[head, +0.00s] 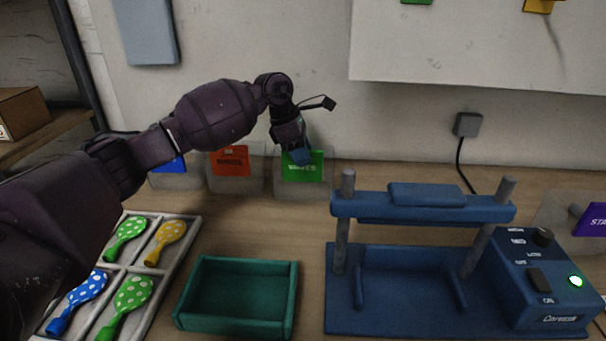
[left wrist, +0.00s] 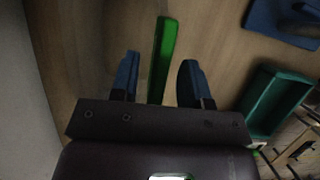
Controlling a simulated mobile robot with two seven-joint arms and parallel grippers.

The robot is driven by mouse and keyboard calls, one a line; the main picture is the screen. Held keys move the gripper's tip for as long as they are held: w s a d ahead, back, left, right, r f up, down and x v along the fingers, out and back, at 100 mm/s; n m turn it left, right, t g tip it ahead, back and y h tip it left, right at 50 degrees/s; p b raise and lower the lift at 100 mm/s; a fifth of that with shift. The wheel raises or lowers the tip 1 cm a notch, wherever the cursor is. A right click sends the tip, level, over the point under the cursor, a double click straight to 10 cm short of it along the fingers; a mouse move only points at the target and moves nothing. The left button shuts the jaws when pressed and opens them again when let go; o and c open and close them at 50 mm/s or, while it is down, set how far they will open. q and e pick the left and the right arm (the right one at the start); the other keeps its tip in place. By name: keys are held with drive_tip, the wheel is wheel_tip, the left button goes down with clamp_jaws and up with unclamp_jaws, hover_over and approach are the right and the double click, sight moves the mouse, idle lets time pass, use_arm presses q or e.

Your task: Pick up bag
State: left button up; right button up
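A clear bag with a green header (head: 309,167) stands at the back of the table against the wall. My left gripper (head: 300,156) is at the top of this green header, coming from above. In the left wrist view the green header (left wrist: 162,60) shows as a thin upright strip between the two blue fingers of the gripper (left wrist: 158,78). The fingers are open, with a gap on each side of the strip. Beside it stand a bag with an orange header (head: 230,162) and a bag with a blue header (head: 168,166), partly behind my arm. My right gripper is not in view.
A teal tray (head: 235,327), looking empty, sits in front of the bags. A blue press (head: 426,207) with a control box (head: 540,300) stands to the right. A divided white tray (head: 178,262) holds several balloons at the left. A purple-labelled item (head: 592,221) is at the far right.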

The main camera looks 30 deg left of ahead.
use_arm(q)
clamp_jaws()
drive_tip(key=shift+r, duration=0.1)
